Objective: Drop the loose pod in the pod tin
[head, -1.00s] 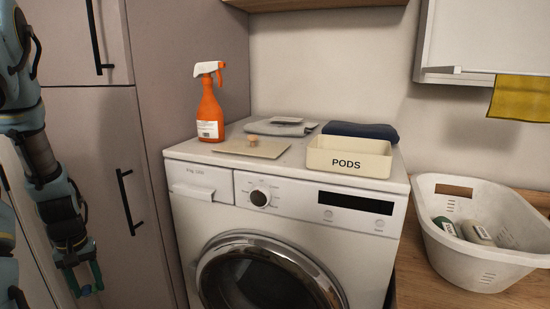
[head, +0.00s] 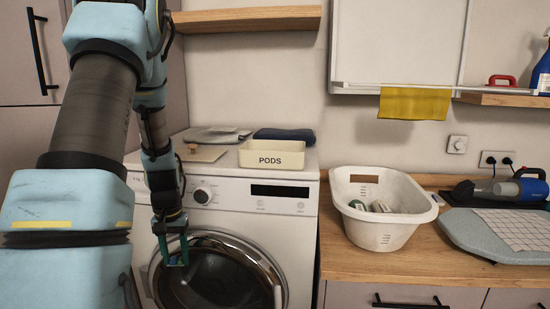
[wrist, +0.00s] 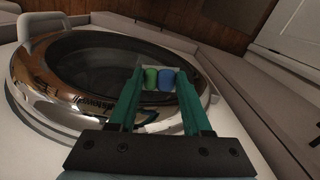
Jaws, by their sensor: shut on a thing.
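My gripper (head: 177,257) hangs low in front of the washer's round door. In the wrist view its green fingers (wrist: 160,72) are shut on the loose pod (wrist: 166,80), which shows a green and a blue lobe between the fingertips. The pod tin (head: 289,161) is a cream, open-topped rectangular box marked PODS. It stands on the washer top near its front right. My gripper is below and to the left of the tin, apart from it. The inside floor of the tin is hidden by its front wall.
A thin board (head: 208,155) with a small brown knob-like thing lies left of the tin. A dark folded cloth (head: 284,134) is behind it. A white basket (head: 384,237) stands on the counter at right. A wooden shelf (head: 246,19) hangs above the washer.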

